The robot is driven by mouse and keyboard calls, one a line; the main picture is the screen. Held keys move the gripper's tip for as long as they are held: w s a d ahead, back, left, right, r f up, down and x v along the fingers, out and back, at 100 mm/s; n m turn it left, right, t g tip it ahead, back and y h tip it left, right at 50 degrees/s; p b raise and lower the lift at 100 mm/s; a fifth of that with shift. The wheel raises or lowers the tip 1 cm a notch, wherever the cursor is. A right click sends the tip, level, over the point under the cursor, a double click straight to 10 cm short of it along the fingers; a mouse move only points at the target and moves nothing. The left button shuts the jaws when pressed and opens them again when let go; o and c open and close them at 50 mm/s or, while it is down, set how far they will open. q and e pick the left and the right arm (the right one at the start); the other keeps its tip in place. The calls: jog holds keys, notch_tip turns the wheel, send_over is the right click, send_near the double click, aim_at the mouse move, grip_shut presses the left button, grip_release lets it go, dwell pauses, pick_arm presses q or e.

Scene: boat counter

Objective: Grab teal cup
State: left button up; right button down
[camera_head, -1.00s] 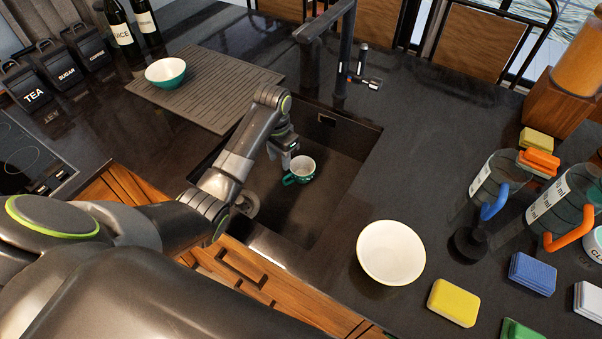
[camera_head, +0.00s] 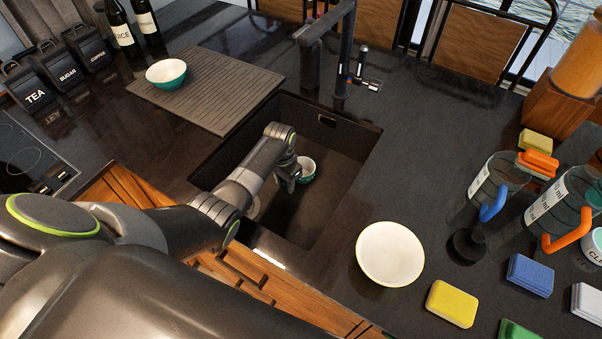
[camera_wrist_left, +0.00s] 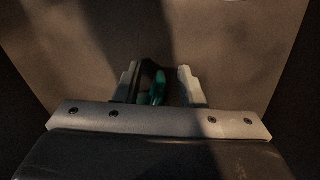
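The teal cup (camera_head: 308,172) has a white inside and stands upright in the sink, partly hidden behind my left gripper (camera_head: 290,184). In the left wrist view, its teal handle (camera_wrist_left: 158,88) shows between the two fingers of my left gripper (camera_wrist_left: 160,82). The fingers are apart, with a gap visible to the right of the handle. The rest of the cup is hard to make out there. My right gripper is not in view.
The dark sink (camera_head: 330,200) has raised counter edges around it, and a black faucet (camera_head: 345,50) stands behind it. A teal bowl (camera_head: 166,73) sits on the drying mat (camera_head: 215,100). A white bowl (camera_head: 390,254) and a yellow sponge (camera_head: 452,303) lie to the right.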

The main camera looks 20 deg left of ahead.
pick_arm(q)
grip_shut()
dwell(0.6)
